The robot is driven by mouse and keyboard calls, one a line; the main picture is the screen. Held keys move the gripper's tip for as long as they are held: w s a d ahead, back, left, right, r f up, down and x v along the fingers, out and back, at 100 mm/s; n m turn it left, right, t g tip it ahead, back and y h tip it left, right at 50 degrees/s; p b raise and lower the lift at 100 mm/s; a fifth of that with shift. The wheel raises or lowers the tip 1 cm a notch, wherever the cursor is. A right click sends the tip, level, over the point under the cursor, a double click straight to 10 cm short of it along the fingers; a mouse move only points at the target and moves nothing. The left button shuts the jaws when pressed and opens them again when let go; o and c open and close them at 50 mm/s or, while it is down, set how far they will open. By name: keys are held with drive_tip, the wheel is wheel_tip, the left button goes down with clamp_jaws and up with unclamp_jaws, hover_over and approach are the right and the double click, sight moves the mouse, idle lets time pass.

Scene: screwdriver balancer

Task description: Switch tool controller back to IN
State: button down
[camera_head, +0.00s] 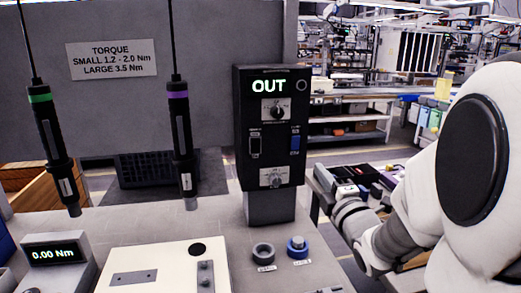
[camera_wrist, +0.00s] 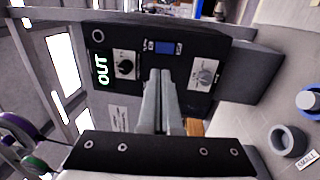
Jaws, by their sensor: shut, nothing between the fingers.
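The tool controller (camera_head: 243,100) is an upright black box on a grey post at the back of the bench. Its lit display (camera_head: 268,86) reads OUT. Below the display are an upper knob (camera_head: 276,112), a black switch (camera_head: 255,146), a blue switch (camera_head: 295,144) and a lower knob (camera_head: 274,178). In the wrist view the controller appears turned sideways, with OUT at left. My gripper (camera_wrist: 160,73) is shut and empty, pointing at the controller face between the two knobs. Its fingers hide the black switch there; the blue switch (camera_wrist: 168,48) shows beyond them. Contact cannot be told.
Two hanging screwdrivers, green-banded (camera_head: 52,140) and purple-banded (camera_head: 181,140), hang left of the controller. A dark socket ring (camera_head: 263,253) and a blue one (camera_head: 297,247) are on the bench in front. A torque meter (camera_head: 56,255) and a white plate (camera_head: 160,262) are at front left.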

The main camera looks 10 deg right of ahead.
sight(297, 139)
drive_tip(key=w, duration=0.4)
drive_tip(key=w+r, duration=0.1)
drive_tip(key=w, duration=0.9)
drive_tip(key=shift+r, duration=0.4)
drive_tip(key=shift+w+f+b, duration=0.1)
drive_tip(key=shift+b, duration=0.25)
drive_tip(key=shift+r, duration=0.25)
